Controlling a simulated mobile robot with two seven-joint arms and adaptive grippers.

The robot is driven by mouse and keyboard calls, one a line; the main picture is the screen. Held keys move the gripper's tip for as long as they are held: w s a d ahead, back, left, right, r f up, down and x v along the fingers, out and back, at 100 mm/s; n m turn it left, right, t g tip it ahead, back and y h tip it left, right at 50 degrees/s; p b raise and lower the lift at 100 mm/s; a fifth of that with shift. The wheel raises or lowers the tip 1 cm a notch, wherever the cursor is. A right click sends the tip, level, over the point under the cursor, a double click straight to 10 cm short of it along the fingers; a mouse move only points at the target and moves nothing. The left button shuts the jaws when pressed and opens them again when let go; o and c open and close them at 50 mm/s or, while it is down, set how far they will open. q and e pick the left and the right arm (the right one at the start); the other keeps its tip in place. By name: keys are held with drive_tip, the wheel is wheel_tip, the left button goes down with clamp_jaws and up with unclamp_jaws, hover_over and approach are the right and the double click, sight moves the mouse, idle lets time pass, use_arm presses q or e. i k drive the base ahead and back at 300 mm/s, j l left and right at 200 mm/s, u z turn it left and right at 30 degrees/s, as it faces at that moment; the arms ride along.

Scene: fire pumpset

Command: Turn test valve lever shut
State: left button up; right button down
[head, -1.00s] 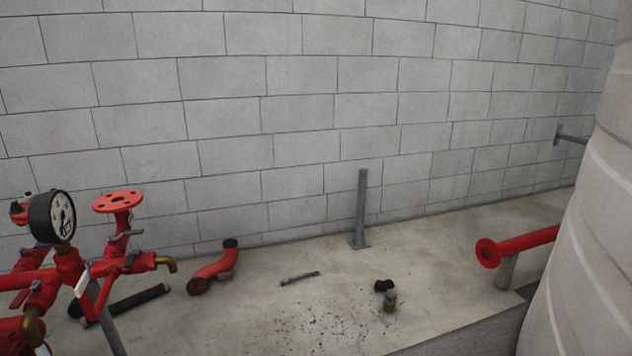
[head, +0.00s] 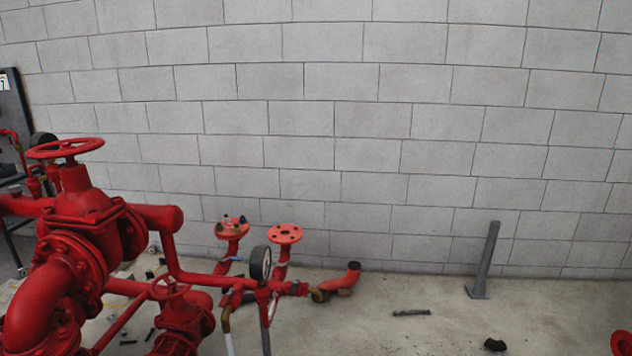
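The red test pipework (head: 270,290) stands low, left of the picture's middle, with a round black-rimmed gauge (head: 261,262) seen nearly edge-on. Two red flanged risers, a left one (head: 232,231) and a right one (head: 285,235), stand behind it. A small grey handle (head: 232,259) shows on the left riser. A pale bar (head: 229,343) hangs below the pipework near the bottom edge. I cannot tell which of these is the test valve lever, nor its position. Neither of my grippers is in view.
A large red valve with a handwheel (head: 66,149) and thick pipes fill the left. A smaller handwheel valve (head: 172,289) stands in front. A grey post (head: 485,262), a loose metal bar (head: 411,313) and a black fitting (head: 495,344) are on the floor. A block wall closes the back.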

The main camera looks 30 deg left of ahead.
sight(223, 302)
drive_tip(key=u, duration=4.9)
drive_tip(key=z, duration=0.45)
drive_tip(key=l+z, duration=0.1)
drive_tip(key=z, duration=0.3)
drive_tip(key=k+l+z, duration=0.1)
drive_tip(key=z, duration=0.8)
drive_tip(key=l+z, duration=0.15)
drive_tip(key=z, duration=0.7)
drive_tip(key=l+z, duration=0.1)
drive_tip(key=z, duration=0.35)
